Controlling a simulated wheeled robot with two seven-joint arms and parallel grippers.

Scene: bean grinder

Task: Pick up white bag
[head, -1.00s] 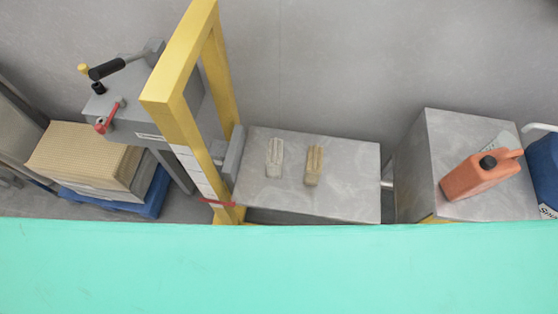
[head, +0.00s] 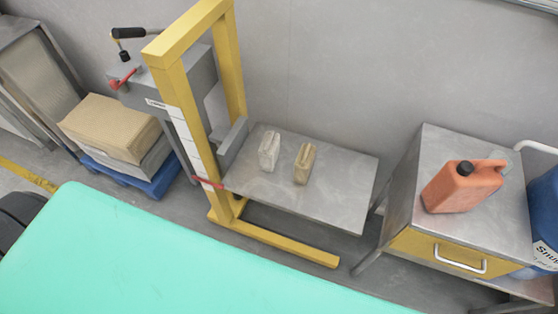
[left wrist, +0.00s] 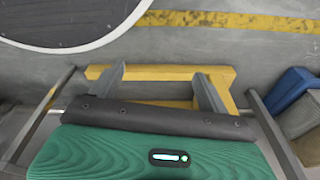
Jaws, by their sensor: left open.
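The pale white bag (head: 269,151) stands upright on the grey metal platform (head: 325,200) in the head view. A similar tan bag (head: 304,163) stands just to its right, a small gap apart. My left gripper (left wrist: 162,78) shows in the left wrist view, its two fingers spread and nothing between them. A yellow frame base lies beyond the fingers. Neither gripper shows in the head view, and the white bag does not show in the left wrist view. My right gripper is in no view.
A tall yellow frame (head: 180,105) rises left of the platform, with its yellow foot (head: 285,242) on the floor. An orange jerrycan (head: 462,187) stands on a grey cabinet (head: 435,150) at right. A tan stack (head: 110,128) sits on a blue pallet (head: 130,178) at left.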

